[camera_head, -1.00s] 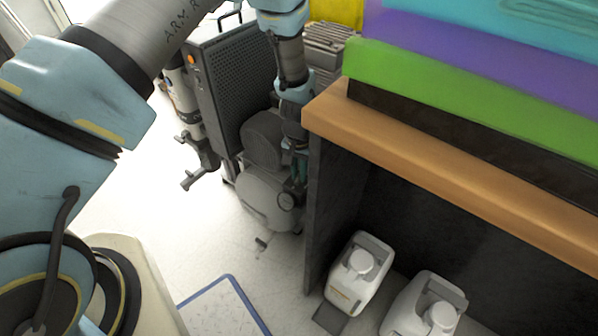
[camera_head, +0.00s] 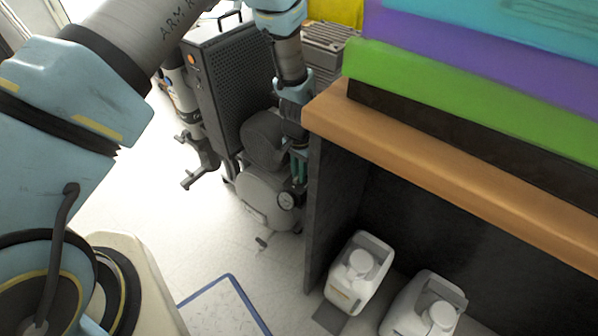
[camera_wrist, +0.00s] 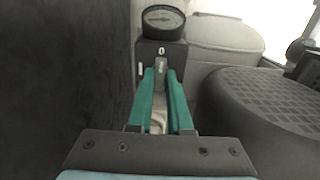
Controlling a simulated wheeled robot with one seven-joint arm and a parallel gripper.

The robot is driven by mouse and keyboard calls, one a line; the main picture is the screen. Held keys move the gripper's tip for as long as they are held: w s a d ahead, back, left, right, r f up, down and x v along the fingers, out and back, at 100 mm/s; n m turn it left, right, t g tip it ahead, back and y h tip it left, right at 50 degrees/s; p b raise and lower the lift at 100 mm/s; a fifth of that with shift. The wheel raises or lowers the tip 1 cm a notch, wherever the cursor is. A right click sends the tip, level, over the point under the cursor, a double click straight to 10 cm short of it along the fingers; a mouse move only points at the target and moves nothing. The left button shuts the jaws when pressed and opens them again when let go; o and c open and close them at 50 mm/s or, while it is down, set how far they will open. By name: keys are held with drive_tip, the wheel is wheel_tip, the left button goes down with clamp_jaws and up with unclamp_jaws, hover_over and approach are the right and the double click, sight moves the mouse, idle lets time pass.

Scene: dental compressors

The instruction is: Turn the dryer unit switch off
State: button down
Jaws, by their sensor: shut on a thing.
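In the wrist view, a dark grey switch box (camera_wrist: 146,52) carries a white 0 mark and a small grey switch lever (camera_wrist: 161,63). A round gauge (camera_wrist: 162,21) sits on top of the box. The teal fingers of my gripper (camera_wrist: 161,76) come together on the lever at the box's face. In the head view, my gripper (camera_head: 299,166) reaches down beside the wooden counter, above the gauge (camera_head: 286,200) of a grey tank unit (camera_head: 262,200). The switch itself is too small or hidden to make out there.
A black perforated cabinet (camera_head: 236,80) with an orange button stands behind the tank. The wooden counter (camera_head: 400,155) and its dark side panel are close on the right. White containers (camera_head: 358,275) stand below it. A dark rounded housing (camera_wrist: 265,110) is right of my fingers.

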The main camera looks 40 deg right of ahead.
sight(298, 176)
drive_tip(key=c, duration=0.8)
unclamp_jaws()
drive_tip(key=shift+c, duration=0.2)
drive_tip(key=shift+r, duration=0.15)
wheel_tip(298, 176, up, 10)
drive_tip(key=shift+r, duration=0.25)
drive_tip(key=shift+w, duration=0.1)
